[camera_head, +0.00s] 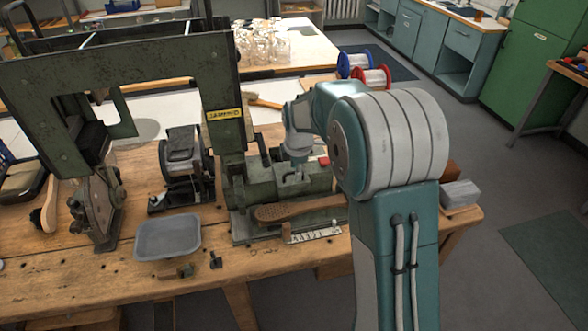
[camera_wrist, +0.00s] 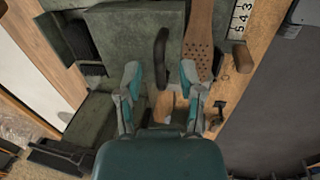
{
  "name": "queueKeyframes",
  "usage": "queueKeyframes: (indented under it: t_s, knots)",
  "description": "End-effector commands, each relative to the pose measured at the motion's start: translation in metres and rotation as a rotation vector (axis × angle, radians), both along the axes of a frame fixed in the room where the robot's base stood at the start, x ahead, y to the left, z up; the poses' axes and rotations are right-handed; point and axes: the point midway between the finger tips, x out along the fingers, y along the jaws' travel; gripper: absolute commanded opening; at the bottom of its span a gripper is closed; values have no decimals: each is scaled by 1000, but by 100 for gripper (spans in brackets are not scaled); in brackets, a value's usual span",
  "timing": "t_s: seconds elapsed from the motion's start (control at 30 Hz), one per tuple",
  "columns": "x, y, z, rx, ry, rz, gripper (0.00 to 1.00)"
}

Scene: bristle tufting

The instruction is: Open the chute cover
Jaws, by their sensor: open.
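A green bristle tufting machine (camera_head: 275,185) stands on the wooden bench. In the wrist view a dark curved handle (camera_wrist: 161,58) stands by a green metal panel (camera_wrist: 125,35), which looks like the chute cover; I cannot tell for sure. My gripper (camera_wrist: 160,72) is open, its two teal and grey fingers on either side of the handle in the picture. No contact with the handle shows. In the head view my arm hides most of the gripper above the machine.
A perforated wooden brush back (camera_head: 300,209) lies along the machine's front, beside a numbered scale (camera_head: 315,234). A grey tray (camera_head: 167,237) sits to the left. Wire spools (camera_head: 372,78) stand beyond my arm.

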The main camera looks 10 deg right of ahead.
Motion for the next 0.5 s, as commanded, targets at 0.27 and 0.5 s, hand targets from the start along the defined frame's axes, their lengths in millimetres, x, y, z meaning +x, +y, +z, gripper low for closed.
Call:
queueKeyframes:
  t_s: [0.27, 0.5]
  knots:
    - [0, 4, 2, -1, -1, 3, 50]
    - [-6, 3, 39, 0, -6, 1, 50]
